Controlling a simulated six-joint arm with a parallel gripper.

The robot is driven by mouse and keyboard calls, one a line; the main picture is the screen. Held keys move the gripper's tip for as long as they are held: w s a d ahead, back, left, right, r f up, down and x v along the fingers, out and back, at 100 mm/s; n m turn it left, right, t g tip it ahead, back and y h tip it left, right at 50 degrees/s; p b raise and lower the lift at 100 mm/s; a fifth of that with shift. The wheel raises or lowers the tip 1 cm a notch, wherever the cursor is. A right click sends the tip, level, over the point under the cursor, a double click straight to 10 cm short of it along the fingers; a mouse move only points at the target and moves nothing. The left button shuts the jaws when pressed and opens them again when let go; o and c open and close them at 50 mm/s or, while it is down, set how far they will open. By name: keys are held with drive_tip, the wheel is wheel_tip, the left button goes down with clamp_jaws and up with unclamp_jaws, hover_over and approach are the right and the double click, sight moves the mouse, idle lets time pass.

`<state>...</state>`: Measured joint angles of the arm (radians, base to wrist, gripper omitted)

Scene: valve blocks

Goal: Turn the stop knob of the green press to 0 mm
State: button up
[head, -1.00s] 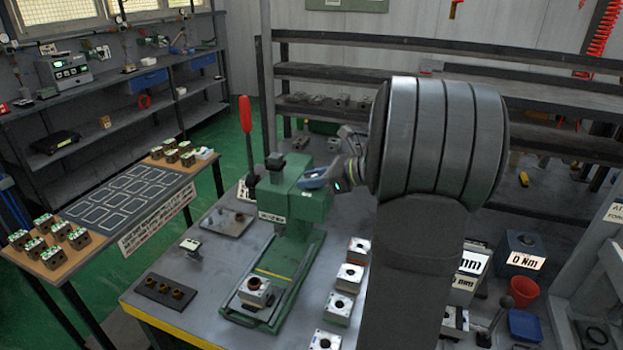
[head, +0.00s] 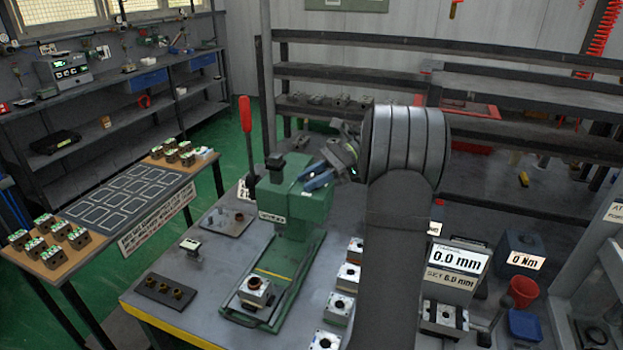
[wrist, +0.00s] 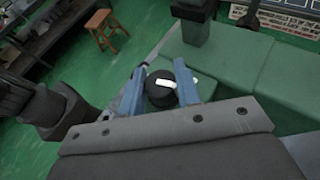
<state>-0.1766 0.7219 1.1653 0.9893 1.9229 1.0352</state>
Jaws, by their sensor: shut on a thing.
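The green press (head: 300,215) stands on the bench with its red-handled lever (head: 246,115) upright at its left. My gripper (head: 313,181) is at the right side of the press head, its blue fingers tilted. In the wrist view my gripper (wrist: 165,92) is shut on the black stop knob (wrist: 158,96), one finger on each side. A white mark on the knob points right in that view. The knob is hidden in the head view. A display (head: 460,258) right of my arm reads 0.0 mm, with a smaller line below that seems to read SET 6.0 mm.
A valve block (head: 255,290) sits on the press base. Several blocks (head: 348,275) stand in a row between the press and my arm. A dark plate with brass rings (head: 165,291) lies front left.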

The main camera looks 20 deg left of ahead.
drive_tip(key=shift+n+g+h, duration=0.6)
drive_tip(key=shift+n, duration=0.1)
drive_tip(key=o, duration=1)
